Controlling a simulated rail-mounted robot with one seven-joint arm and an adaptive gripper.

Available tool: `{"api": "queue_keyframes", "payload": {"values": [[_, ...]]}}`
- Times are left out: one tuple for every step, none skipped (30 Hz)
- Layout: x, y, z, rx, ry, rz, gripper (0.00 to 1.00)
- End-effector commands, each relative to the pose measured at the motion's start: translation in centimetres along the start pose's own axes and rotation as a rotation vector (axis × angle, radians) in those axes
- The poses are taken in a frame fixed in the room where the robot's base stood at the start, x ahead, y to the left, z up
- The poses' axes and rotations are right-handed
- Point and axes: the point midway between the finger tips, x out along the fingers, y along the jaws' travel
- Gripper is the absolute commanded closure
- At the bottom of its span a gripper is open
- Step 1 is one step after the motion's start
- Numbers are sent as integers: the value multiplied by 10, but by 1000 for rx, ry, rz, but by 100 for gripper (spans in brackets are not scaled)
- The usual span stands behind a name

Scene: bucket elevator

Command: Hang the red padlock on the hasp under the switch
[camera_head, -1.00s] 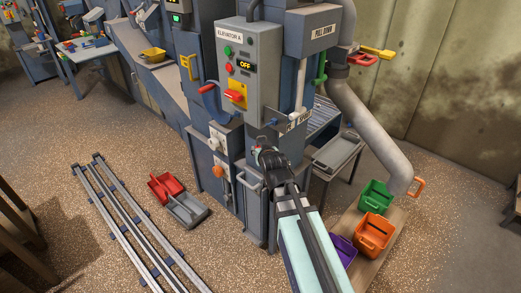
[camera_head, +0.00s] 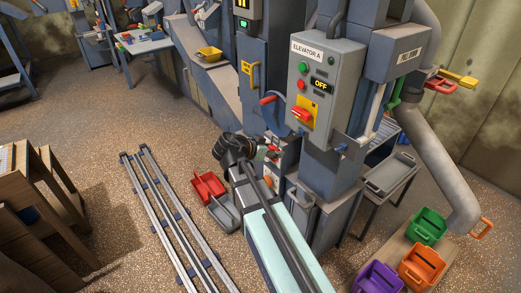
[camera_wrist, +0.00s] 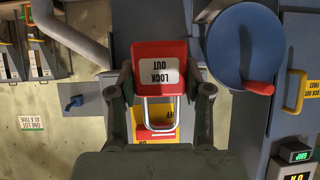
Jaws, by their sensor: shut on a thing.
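My gripper (camera_wrist: 160,88) is shut on the red padlock (camera_wrist: 160,50), one finger on each side. In the wrist view its "LOCK OUT" label reads upside down and its silver shackle (camera_wrist: 159,114) points down the picture. The yellow switch plate (camera_wrist: 145,134) shows behind the shackle. In the head view my gripper (camera_head: 270,151) is lower left of the grey ELEVATOR A box (camera_head: 326,68), apart from it. The red switch (camera_head: 300,116) sits on its yellow plate beside an OFF display. The hasp is not clearly made out; the padlock covers part of the box in the wrist view.
A blue wheel with a red handle (camera_head: 268,100) stands just left of the box. Red (camera_head: 208,186) and grey scoops lie on the floor, and coloured bins (camera_head: 421,266) stand at lower right.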

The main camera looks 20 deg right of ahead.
Motion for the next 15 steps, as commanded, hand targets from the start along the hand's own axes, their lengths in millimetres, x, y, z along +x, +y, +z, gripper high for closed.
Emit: {"api": "queue_keyframes", "payload": {"values": [[0, 2, -1, 12, -3, 21, 89], [0, 3, 0, 18, -6, 32, 89], [0, 4, 0, 25, -9, 42, 89], [0, 4, 0, 28, -12, 46, 89], [1, 4, 0, 30, -14, 49, 89], [2, 5, -1, 31, -17, 51, 89], [2, 5, -1, 31, -19, 52, 89], [3, 5, -2, 31, -19, 52, 89], [4, 5, -3, 31, -19, 51, 89], [5, 5, -3, 31, -19, 51, 89], [7, 5, -4, 30, -19, 51, 89], [8, 5, -5, 30, -19, 51, 89], [10, 5, -6, 30, -19, 51, 89], [11, 5, -7, 29, -20, 51, 89], [14, 6, -8, 29, -20, 51, 89]]}}
